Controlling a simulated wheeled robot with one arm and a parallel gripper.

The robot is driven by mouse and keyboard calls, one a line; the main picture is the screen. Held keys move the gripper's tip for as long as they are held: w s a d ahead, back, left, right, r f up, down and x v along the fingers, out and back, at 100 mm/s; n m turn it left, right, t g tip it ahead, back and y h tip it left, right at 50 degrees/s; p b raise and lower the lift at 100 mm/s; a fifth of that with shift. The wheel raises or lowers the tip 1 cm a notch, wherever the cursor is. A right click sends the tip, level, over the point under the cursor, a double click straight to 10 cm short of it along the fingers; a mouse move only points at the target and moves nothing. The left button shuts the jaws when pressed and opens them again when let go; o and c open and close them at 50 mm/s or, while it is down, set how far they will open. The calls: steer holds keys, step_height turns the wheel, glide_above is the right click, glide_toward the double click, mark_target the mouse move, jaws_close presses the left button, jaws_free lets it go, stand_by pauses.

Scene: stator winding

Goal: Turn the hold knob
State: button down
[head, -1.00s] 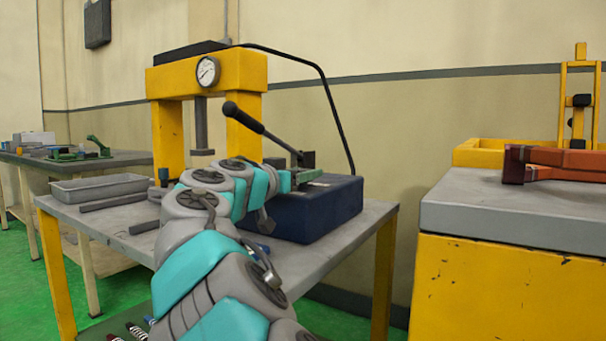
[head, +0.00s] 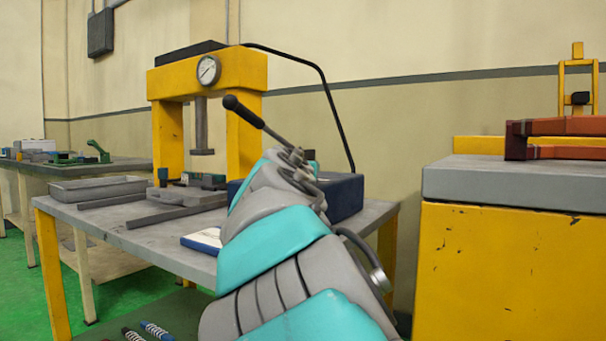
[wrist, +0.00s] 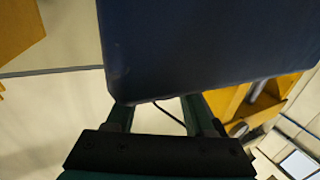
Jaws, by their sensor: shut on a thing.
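The hold knob cannot be made out in either view. My gripper (wrist: 158,112) shows in the wrist view as two dark green fingers, its tips hidden behind a large dark blue body that fills the upper middle. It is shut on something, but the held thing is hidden. In the head view, my arm reaches to a dark blue box (head: 345,197) on the grey table and hides much of it. My gripper cannot be made out there. A lever with a black grip (head: 243,111) slopes up over the arm's end.
A yellow press (head: 168,140) with a round gauge (head: 209,70) stands behind the arm. A grey tray (head: 98,190) and a white-topped block (head: 206,240) lie on the table (head: 140,240). A yellow cabinet (head: 510,270) is at right. The table's front left is clear.

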steer(key=shift+r+n+y+p, duration=0.15)
steer(key=shift+n+y+p, duration=0.95)
steer(key=shift+y, duration=0.7)
steer(key=shift+n+y+p, duration=0.3)
steer(key=shift+y+p, duration=0.1)
steer(key=shift+c, duration=1.4)
jaws_free()
steer(key=shift+s, duration=0.15)
